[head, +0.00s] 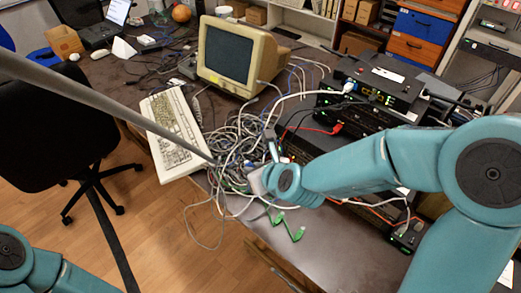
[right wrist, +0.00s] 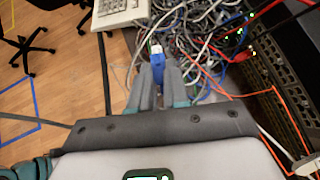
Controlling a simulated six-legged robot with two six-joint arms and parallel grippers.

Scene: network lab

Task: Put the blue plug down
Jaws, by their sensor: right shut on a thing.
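The blue plug (right wrist: 157,57) is between the fingertips of my right gripper (right wrist: 158,72) in the right wrist view. The gripper is shut on it, and its pale front end points away from my wrist. Behind it lies a tangle of cables (right wrist: 200,30). In the head view my right gripper (head: 270,145) is over the cable tangle (head: 240,140) near the desk's front edge, and I cannot make out the plug there. I cannot tell whether the plug touches the desk. My left gripper is not in view; only part of my left arm shows at bottom left.
A white keyboard (head: 172,130) lies left of the tangle, with an old monitor (head: 228,57) behind. Black network devices (head: 375,85) stand to the right. Green plugs (head: 280,218) lie at the front edge. Bare desk (head: 135,75) shows left of the monitor.

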